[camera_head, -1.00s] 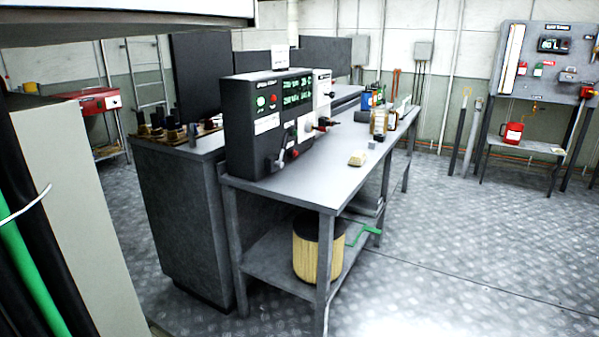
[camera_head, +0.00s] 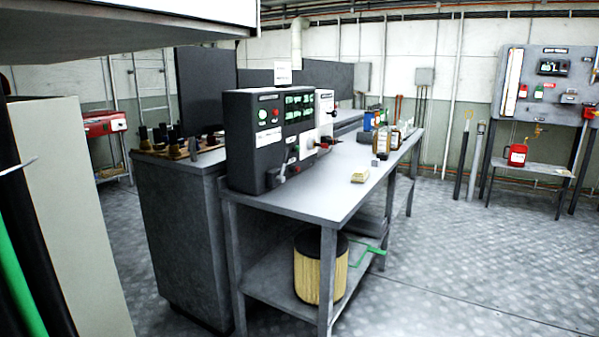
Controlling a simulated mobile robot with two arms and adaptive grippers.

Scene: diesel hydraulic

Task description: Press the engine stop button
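A black control box (camera_head: 243,150) stands on the near end of a grey workbench (camera_head: 300,200). The lettering is too small to read, so I cannot tell which control is the engine stop button. Neither of my grippers is in view.
A pleated filter (camera_head: 318,275) sits on the lower shelf. A tall pale panel (camera_head: 70,200) blocks the near left. Open floor (camera_head: 470,260) lies to the right.

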